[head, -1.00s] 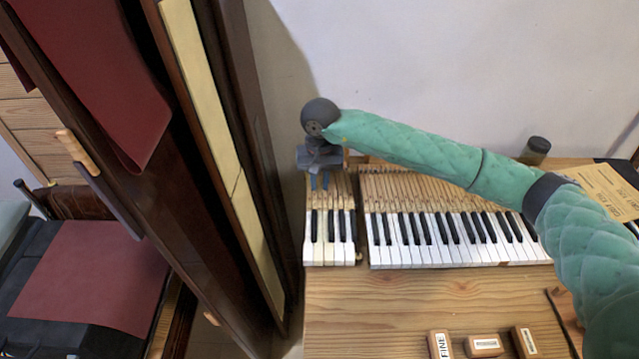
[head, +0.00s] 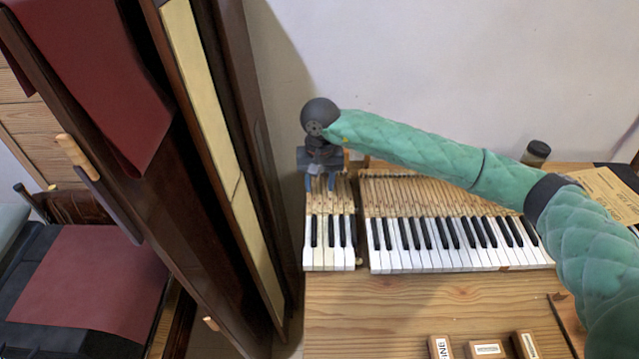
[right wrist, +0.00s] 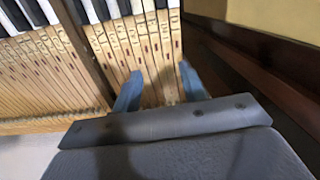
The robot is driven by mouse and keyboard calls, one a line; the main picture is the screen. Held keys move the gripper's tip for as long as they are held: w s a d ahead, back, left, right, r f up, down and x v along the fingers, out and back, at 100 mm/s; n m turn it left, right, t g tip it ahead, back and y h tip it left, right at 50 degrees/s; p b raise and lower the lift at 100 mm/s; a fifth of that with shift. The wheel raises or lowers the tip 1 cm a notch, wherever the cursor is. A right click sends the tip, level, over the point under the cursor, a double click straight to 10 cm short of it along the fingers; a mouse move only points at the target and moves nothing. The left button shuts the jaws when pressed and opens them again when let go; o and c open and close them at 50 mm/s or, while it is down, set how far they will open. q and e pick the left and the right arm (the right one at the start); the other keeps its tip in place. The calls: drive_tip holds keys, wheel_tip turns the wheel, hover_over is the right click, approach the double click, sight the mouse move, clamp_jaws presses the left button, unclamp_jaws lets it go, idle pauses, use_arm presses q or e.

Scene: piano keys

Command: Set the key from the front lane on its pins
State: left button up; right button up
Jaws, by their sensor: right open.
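A short group of piano keys (head: 328,258) lies in place at the left end of the wooden bench, with white fronts, black keys and long wooden backs. My right gripper (head: 320,186) is over the wooden back part of this group, with its blue fingers spread apart and nothing held between them. In the right wrist view, the open fingers (right wrist: 158,88) point down at the wooden key shafts (right wrist: 150,60), which carry small stamped marks. Whether the fingertips touch the wood, and the pins under the keys, I cannot tell. My left gripper is out of view.
A longer keyboard section (head: 450,258) lies to the right, past a narrow gap. Labelled wooden blocks (head: 484,348) stand at the front. A dark jar (head: 536,152) and tan paper (head: 606,190) are at the back right. A tall dark cabinet (head: 225,180) rises close on the left.

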drive_tip(key=shift+r, duration=2.25)
